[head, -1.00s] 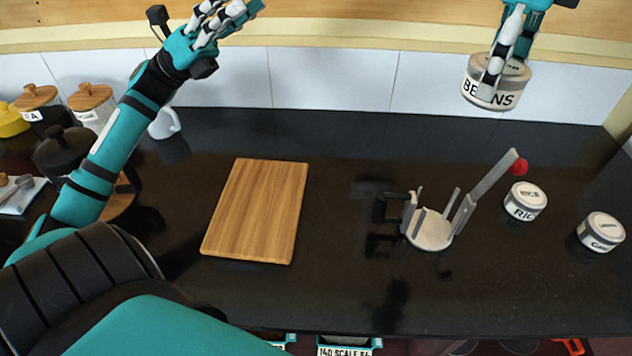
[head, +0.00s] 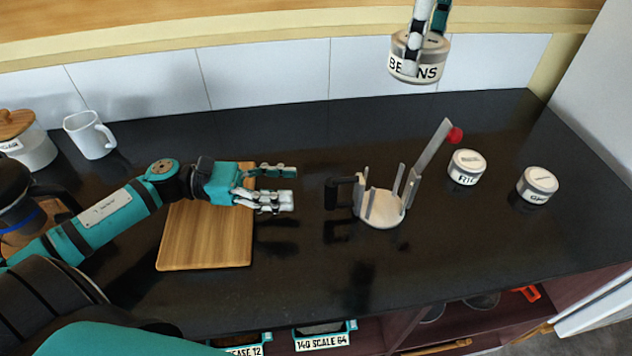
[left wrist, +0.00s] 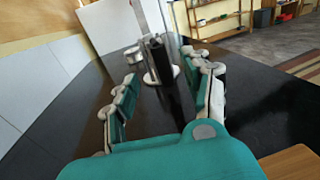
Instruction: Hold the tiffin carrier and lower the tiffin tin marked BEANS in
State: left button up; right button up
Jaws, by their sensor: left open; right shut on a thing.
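The tiffin carrier (head: 383,208) stands upright and empty on the black counter, with a round base, upright posts, a tall slanted arm with a red knob, and a black handle on its left. My left gripper (head: 294,186) is open, left of the handle and apart from it. The left wrist view shows its open fingers (left wrist: 165,98) with the carrier (left wrist: 158,62) beyond, between them. My right gripper (head: 413,68) is shut on the tin marked BEANS (head: 432,70), held high above the back of the counter. Its label faces me.
A tin whose label seems to read RICE (head: 466,168) and another labelled tin (head: 537,187) stand right of the carrier. A wooden board (head: 205,240) lies under my left arm. A white mug (head: 90,136) and a wooden-lidded jar (head: 25,142) stand at back left.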

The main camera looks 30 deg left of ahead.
aim_at(331, 187)
pick_arm(q)
jog(key=x, duration=0.9)
jog(key=shift+c, duration=0.2)
grip_shut()
jog(key=shift+c, duration=0.8)
grip_release()
jog(key=shift+c, duration=0.4)
grip_shut()
pick_arm(e)
notch_tip(331, 187, down, 17)
jog(key=s+n, duration=0.1)
jog(key=n, duration=0.4)
jog(key=shift+d+n, duration=0.15)
jog(key=shift+n, duration=0.15)
